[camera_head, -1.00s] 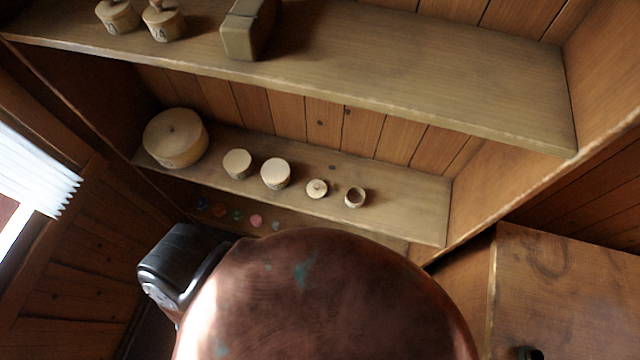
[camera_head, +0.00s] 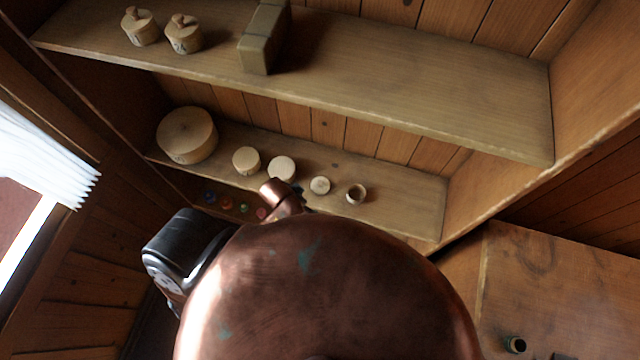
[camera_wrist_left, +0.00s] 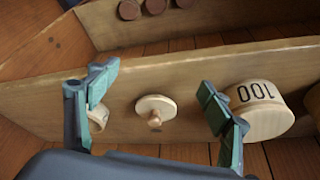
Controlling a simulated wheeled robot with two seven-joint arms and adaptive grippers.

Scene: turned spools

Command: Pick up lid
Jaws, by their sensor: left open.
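The lid (camera_head: 320,185), a small pale wooden disc with a knob, lies knob up on the lower shelf (camera_head: 400,205). In the left wrist view the lid (camera_wrist_left: 155,108) shows between the two spread fingers of my left gripper (camera_wrist_left: 158,88), which is open and empty. A small open wooden pot (camera_head: 356,194) stands beside the lid; the left-hand finger partly covers this pot (camera_wrist_left: 98,118) in the wrist view. On the lid's other side is a round box marked 100 (camera_wrist_left: 262,108), partly behind the other finger. In the head view, my arm mostly hides the gripper. My right gripper is not seen.
A large round box (camera_head: 187,135) and two smaller round boxes stand left of the lid. The upper shelf (camera_head: 400,90) overhangs, holding two knobbed pots and a squarish box (camera_head: 263,38). Small coloured pieces (camera_head: 225,202) lie below. The lower shelf is bare at its right end.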

